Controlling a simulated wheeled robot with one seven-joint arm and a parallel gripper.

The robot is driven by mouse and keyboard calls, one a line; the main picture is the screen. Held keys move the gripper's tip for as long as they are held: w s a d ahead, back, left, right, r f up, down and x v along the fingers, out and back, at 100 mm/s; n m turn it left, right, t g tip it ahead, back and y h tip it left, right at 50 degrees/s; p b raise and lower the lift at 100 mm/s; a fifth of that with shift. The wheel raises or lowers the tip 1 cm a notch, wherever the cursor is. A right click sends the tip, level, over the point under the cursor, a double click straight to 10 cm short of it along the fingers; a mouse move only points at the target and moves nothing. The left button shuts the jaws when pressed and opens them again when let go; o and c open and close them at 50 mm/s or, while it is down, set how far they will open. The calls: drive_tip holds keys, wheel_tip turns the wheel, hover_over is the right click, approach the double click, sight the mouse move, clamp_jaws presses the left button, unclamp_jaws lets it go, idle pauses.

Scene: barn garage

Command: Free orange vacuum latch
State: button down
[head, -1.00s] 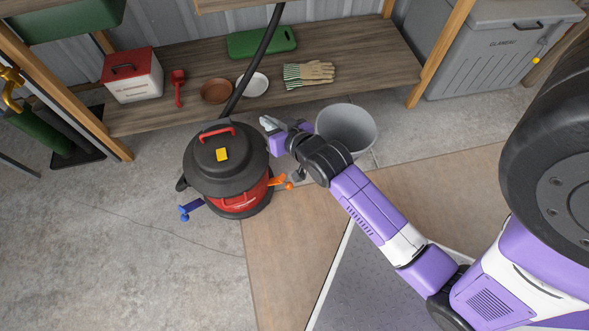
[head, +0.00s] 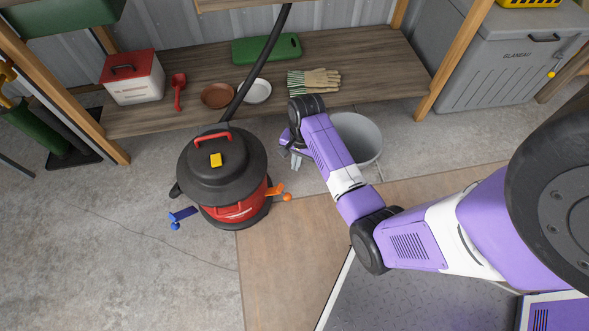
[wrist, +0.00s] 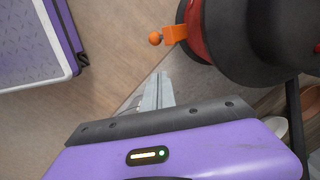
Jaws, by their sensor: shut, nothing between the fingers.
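The shop vacuum (head: 222,178) has a black lid and a red body and stands on the floor left of my arm. Its orange latch (head: 277,190) sticks out from the right side, ending in a round orange knob. The latch also shows at the top of the wrist view (wrist: 172,35), with the vacuum (wrist: 255,40) beside it. My gripper (head: 295,160) is shut and empty, pointing down to the right of the vacuum, a little behind the latch and apart from it. In the wrist view its fingers (wrist: 158,90) are together below the latch.
A blue latch (head: 182,216) is on the vacuum's left side. A grey bucket (head: 362,138) stands right beside my arm. A wooden shelf (head: 380,70) behind holds gloves, bowls and a red-lidded box. The floor in front is clear.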

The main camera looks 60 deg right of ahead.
drive_tip(key=a+f+b, duration=0.3)
drive_tip(key=f+b, duration=0.2)
drive_tip(key=f, duration=0.6)
drive_tip(key=shift+w+a, duration=0.25)
drive_tip(key=shift+w, duration=0.05)
drive_tip(key=shift+s+f+t+p, duration=0.3)
drive_tip(key=shift+s+f+p, duration=0.15)
drive_tip(key=shift+f, duration=0.15)
drive_tip(key=shift+s+f+t+p, duration=0.35)
drive_tip(key=shift+f+p, duration=0.1)
drive_tip(key=shift+f, duration=0.1)
drive_tip(key=shift+r, duration=0.1)
